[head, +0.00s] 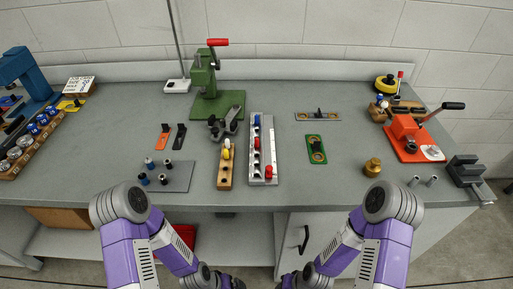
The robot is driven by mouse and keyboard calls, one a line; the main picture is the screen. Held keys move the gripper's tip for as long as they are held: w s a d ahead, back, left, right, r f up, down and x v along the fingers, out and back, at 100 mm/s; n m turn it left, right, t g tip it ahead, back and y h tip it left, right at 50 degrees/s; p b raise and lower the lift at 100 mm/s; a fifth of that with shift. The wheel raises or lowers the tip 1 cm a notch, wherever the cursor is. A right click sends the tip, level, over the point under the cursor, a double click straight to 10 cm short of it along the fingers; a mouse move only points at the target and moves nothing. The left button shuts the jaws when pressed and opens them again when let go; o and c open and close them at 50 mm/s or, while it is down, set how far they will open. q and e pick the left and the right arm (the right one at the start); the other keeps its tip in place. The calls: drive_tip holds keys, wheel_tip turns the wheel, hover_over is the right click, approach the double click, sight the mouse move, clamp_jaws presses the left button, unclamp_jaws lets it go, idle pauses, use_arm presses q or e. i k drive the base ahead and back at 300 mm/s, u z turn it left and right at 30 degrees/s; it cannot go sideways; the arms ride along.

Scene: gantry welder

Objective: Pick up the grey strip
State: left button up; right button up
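A flat grey strip (300,116) lies crosswise on the grey workbench (340,185), right of centre and toward the back. A small dark piece stands at its middle, and the strip has round marks or holes. My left gripper (232,283) and my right gripper (287,283) are low at the bottom edge, in front of the bench and far from the strip. Both are dark and partly cut off by the picture edge, so their opening does not show.
A green plate (317,149) lies just in front of the strip. A long grey rack (257,176) with red and blue pieces is to its left. A green press (203,82) stands behind left, an orange press (405,135) at right, and a brass knob (373,167) at front right.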

sight(319, 113)
drive_tip(key=u, duration=0.75)
drive_tip(key=k, duration=1.05)
drive_tip(key=z, duration=1.25)
drive_tip(key=i, duration=0.5)
drive_tip(key=z, duration=0.05)
